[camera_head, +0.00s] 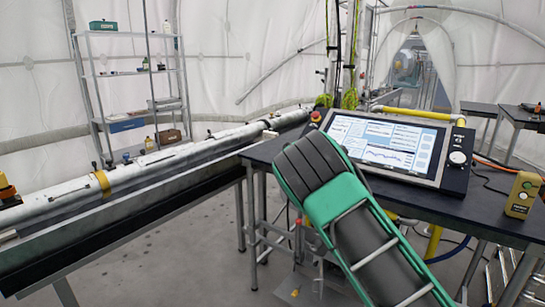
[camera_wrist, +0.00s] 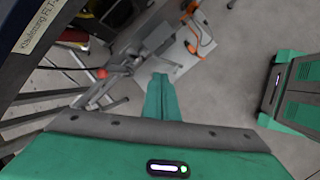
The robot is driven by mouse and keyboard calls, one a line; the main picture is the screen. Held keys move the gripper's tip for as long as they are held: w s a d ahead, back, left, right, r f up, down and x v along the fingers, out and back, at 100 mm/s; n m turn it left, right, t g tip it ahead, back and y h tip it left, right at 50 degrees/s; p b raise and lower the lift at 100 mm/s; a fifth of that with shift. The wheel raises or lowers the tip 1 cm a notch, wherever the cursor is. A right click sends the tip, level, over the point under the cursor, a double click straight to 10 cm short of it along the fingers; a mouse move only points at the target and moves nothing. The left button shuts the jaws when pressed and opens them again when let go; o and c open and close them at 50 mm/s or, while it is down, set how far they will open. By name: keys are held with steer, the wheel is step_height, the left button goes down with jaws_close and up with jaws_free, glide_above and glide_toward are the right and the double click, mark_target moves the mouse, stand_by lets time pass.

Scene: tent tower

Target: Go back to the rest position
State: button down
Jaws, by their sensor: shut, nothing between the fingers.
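My gripper (camera_wrist: 160,80) shows in the wrist view. Its green fingers are together, with nothing between them. It points down past the edge of a dark table, over the grey floor (camera_wrist: 237,45) and some metal gear. In the head view my green and black arm rises in front of the dark table (camera_head: 480,212); I cannot make out the fingers there.
A tilted control screen (camera_head: 385,146) stands on the table close behind my arm. A yellow device (camera_head: 522,195) is at the right. A long pipe (camera_head: 150,170) lies on a bench at left, before a shelf rack (camera_head: 138,73). Floor between them is clear.

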steer(key=s+d+r+m+g+y, duration=0.1)
steer(key=s+d+r+m, duration=0.5)
steer(key=s+d, duration=0.55)
steer(key=s+d+r+m+g+y, duration=0.1)
steer(key=s+d+r+m+y, duration=0.1)
steer(key=s+d+r+m, duration=0.7)
steer(key=s+d+m, duration=0.2)
steer(key=s+m, duration=0.1)
steer(key=s, duration=0.9)
steer(key=s+d+f+m, duration=0.1)
steer(key=s+m, duration=0.2)
steer(key=s, duration=0.9)
steer(key=s+d+f+m+y, duration=0.1)
steer(key=s+d+m, duration=0.1)
steer(key=s, duration=1)
steer(key=shift+s+d+m+g, duration=0.2)
steer(key=shift+d+m+g, duration=0.15)
steer(key=shift+m, duration=0.55)
steer(key=shift+d, duration=0.1)
